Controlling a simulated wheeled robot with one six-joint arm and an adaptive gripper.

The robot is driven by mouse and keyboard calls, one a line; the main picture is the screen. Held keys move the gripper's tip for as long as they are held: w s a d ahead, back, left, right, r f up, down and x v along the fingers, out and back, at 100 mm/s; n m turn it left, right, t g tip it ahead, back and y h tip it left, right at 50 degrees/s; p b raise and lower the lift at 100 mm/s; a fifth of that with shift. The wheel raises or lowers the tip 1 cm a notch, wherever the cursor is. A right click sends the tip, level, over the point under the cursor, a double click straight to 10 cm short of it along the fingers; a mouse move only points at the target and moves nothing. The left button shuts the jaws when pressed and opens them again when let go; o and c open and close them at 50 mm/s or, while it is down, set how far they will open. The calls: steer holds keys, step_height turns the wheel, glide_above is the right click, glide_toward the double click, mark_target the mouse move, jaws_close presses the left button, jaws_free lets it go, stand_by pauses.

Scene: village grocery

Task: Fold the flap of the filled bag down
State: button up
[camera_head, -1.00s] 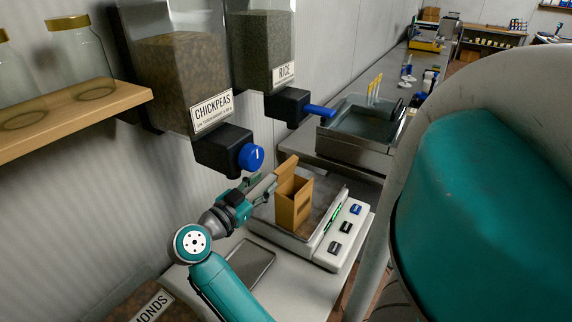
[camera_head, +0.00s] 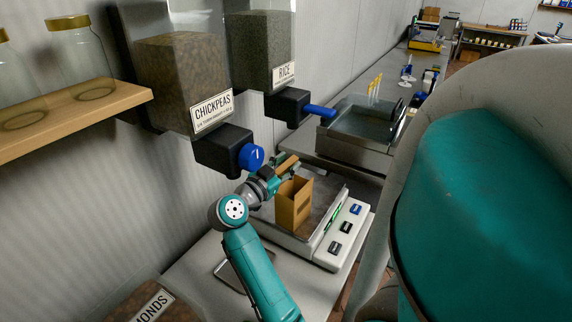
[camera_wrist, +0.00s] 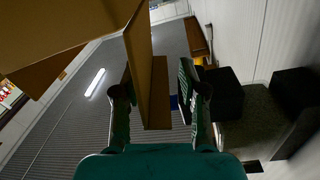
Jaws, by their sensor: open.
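The brown paper bag (camera_head: 293,205) stands upright on the weighing scale's steel pan (camera_head: 325,200). Its flap (camera_head: 288,165) stands at the top, at the back left edge, partly hidden by my gripper. My gripper (camera_head: 284,170) is open and has come to the flap from the left. In the wrist view, my gripper (camera_wrist: 157,88) has one finger on each side of a brown panel of the bag (camera_wrist: 156,95), with a visible space before the right finger. I cannot tell whether the left finger touches the cardboard-brown paper. The bag's contents are hidden.
The chickpeas dispenser (camera_head: 183,85) with its blue knob (camera_head: 251,157) hangs just above and left of my gripper. The rice dispenser (camera_head: 263,50) is further back. The scale's buttons (camera_head: 345,228) face right.

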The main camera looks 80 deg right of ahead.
steer(key=shift+c, duration=0.3)
jaws_close()
steer(key=shift+s+m, duration=0.15)
steer(key=shift+m, duration=0.15)
steer(key=shift+s+a+f+m, duration=0.3)
steer(key=shift+s+m, duration=0.25)
steer(key=shift+m, duration=0.6)
steer(key=shift+s+a+f+m, duration=0.15)
steer(key=shift+s+f+m, duration=0.3)
steer(key=shift+m, duration=0.75)
steer(key=shift+s+a+f+m, duration=0.2)
steer(key=shift+s+m, duration=0.45)
steer(key=shift+m, duration=0.5)
